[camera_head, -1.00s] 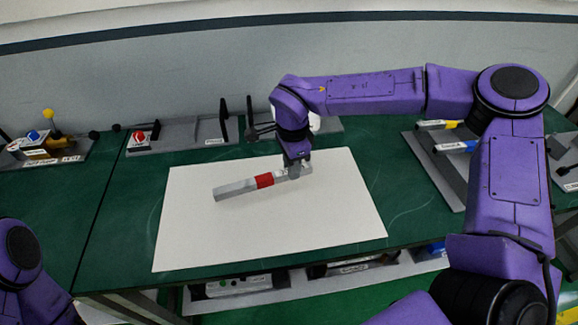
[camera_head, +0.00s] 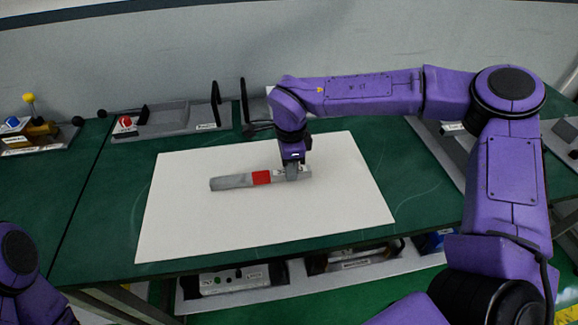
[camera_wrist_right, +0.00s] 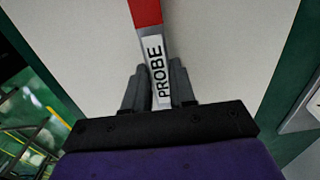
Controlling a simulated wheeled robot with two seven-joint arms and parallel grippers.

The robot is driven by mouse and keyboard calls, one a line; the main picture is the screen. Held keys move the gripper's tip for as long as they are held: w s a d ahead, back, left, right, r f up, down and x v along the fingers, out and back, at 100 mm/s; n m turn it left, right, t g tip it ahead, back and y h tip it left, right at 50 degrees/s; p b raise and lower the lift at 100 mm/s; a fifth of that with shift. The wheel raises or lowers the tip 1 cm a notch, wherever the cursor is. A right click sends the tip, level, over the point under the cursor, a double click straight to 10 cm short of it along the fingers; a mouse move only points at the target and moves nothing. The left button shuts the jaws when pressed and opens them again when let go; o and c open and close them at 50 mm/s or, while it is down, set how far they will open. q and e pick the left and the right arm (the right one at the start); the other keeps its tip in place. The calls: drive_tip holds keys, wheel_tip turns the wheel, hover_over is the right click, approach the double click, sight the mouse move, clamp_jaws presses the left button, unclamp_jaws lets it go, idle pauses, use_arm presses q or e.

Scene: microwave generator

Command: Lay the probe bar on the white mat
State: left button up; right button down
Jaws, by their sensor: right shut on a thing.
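The probe bar (camera_head: 232,182) is a grey bar with a red band and a label reading PROBE, seen in the right wrist view (camera_wrist_right: 148,15). It lies nearly level across the middle of the white mat (camera_head: 190,228), over or on it; I cannot tell whether it touches. My right gripper (camera_head: 293,172) is shut on the labelled right end of the bar, with a finger on each side of it in the right wrist view (camera_wrist_right: 160,88). My left gripper is out of view; only part of my left arm shows at the lower left.
A rack with a red knob (camera_head: 124,122) and a base with a yellow ball (camera_head: 28,98) stand at the back left of the green table (camera_head: 90,220). Another rack (camera_head: 440,150) is at the right, partly behind my arm. A shelf (camera_head: 235,283) lies below the front edge.

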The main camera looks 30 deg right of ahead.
drive_tip(key=shift+w+f+b, duration=0.1)
drive_tip(key=shift+f+b, duration=0.2)
drive_tip(key=shift+f, duration=0.35)
drive_tip(key=shift+f, duration=0.15)
drive_tip(key=c, duration=0.8)
unclamp_jaws()
drive_tip(key=shift+c, duration=0.2)
wheel_tip(320, 180, up, 10)
drive_tip(key=shift+r+b, duration=0.25)
drive_tip(key=shift+b, duration=0.15)
